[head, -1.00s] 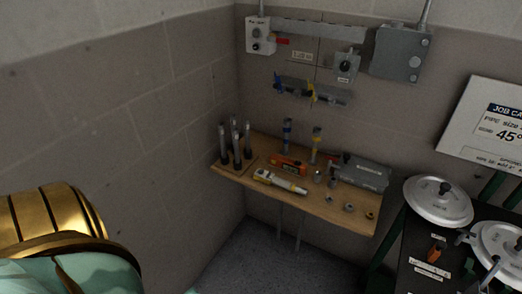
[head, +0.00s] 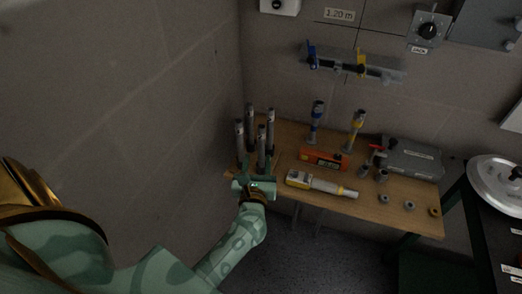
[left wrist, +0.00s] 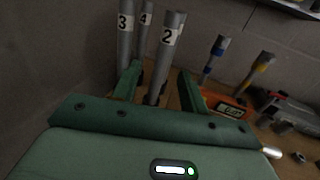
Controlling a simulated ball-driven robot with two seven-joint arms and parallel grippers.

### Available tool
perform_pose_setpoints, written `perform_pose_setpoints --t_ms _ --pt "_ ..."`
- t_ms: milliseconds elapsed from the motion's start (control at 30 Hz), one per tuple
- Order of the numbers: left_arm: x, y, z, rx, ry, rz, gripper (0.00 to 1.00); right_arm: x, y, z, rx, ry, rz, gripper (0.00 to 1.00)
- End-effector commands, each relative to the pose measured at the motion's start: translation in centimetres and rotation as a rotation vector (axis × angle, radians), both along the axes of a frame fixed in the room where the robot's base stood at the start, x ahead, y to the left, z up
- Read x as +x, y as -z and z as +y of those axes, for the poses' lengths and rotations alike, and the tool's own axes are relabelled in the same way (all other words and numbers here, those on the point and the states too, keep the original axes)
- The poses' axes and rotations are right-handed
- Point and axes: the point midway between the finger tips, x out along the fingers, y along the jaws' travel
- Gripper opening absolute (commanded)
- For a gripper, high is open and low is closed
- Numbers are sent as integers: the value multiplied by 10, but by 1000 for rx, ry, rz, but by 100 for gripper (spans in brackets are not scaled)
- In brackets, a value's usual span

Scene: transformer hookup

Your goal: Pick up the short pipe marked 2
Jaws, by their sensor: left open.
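The short pipe marked 2 (left wrist: 167,56) is grey with a white number label and stands upright in the left wrist view. In the head view it appears to be the front pipe (head: 262,146) in a cluster on the wooden table. My left gripper (head: 259,171) is open at the front of the cluster. In the left wrist view its green fingers (left wrist: 158,78) stand on either side of pipe 2, apart from it as far as I can see. My right gripper is out of view.
Pipes marked 3 (left wrist: 125,38) and 4 (left wrist: 143,30) stand close to the left of pipe 2. An orange level (head: 323,160), a yellow and grey tool (head: 320,187) and a grey box (head: 411,158) lie to the right on the table (head: 375,207). A block wall is at left.

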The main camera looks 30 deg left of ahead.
Motion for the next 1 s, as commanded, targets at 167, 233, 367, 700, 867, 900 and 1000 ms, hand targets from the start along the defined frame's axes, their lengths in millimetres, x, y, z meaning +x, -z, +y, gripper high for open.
perform_pose_setpoints --t_ms 167,233,367,700,867,900,1000 --pt "25 0 13 2 1 1 44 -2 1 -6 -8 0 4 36" --pt "29 0 15 3 1 1 44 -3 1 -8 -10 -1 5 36" --pt "42 -1 21 4 1 1 44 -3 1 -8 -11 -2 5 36" --pt "77 -1 38 4 2 3 44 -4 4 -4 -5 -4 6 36" --pt "77 -1 38 4 2 3 44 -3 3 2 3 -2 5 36" --pt "77 -1 38 4 2 3 35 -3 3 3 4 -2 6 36" --pt "77 -1 38 4 2 3 7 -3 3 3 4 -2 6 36"
